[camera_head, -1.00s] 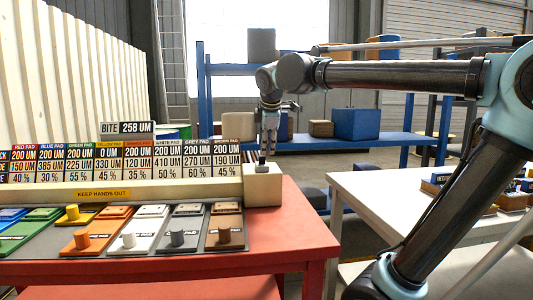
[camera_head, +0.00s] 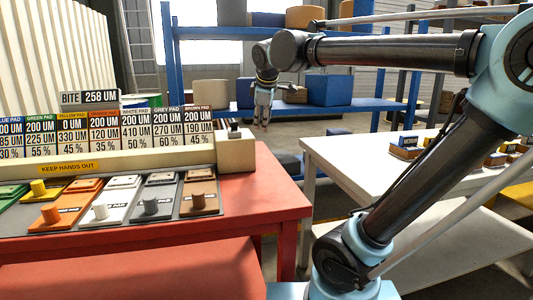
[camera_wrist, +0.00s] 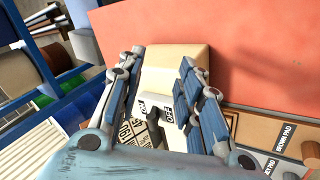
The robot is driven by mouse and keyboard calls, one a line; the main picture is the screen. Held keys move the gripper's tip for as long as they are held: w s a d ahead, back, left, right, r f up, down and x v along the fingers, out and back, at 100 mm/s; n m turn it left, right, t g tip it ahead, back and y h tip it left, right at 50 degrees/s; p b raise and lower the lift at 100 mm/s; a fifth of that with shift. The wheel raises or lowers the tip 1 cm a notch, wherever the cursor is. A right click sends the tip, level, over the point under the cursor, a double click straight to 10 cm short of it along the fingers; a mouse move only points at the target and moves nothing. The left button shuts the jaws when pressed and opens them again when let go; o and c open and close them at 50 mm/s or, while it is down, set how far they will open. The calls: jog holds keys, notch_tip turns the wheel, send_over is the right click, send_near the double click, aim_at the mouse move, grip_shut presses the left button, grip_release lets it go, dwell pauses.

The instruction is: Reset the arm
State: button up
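My gripper (camera_head: 263,124) hangs fingers-down in the air, to the right of and above the beige switch box (camera_head: 236,152) at the end of the red table. In the wrist view my gripper (camera_wrist: 162,56) has its two fingers apart with nothing between them. The beige box (camera_wrist: 178,62) lies beyond the fingers there, with a small toggle switch (camera_wrist: 154,100) between ON and OFF labels. In the head view the switch (camera_head: 234,130) is a small dark piece on the box top. Which way it is set is hard to tell.
The red table (camera_head: 262,195) carries coloured pads with knobs, a "keep hands out" strip (camera_head: 68,168) and a row of number signs. A white table (camera_head: 345,160) with small blocks stands right. A blue shelf (camera_head: 335,110) with boxes stands behind.

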jog(key=s+d+f+m+h, duration=0.1)
jog(key=s+d+f+m, duration=0.1)
jog(key=d+f+m, duration=0.8)
jog(key=s+d+f+m, duration=0.2)
jog(key=d+f+m, duration=0.4)
jog(key=d+f, duration=0.45)
jog(key=s+f+g, duration=0.2)
jog(key=s+f, duration=0.2)
jog(key=s, duration=0.3)
jog(key=s+d+f+g, duration=0.1)
jog(key=s+f+g, duration=0.1)
jog(key=s+f, duration=0.3)
jog(key=s, duration=0.3)
jog(key=shift+s+d, duration=0.15)
jog(key=shift+s, duration=0.15)
jog(key=shift+f, duration=0.1)
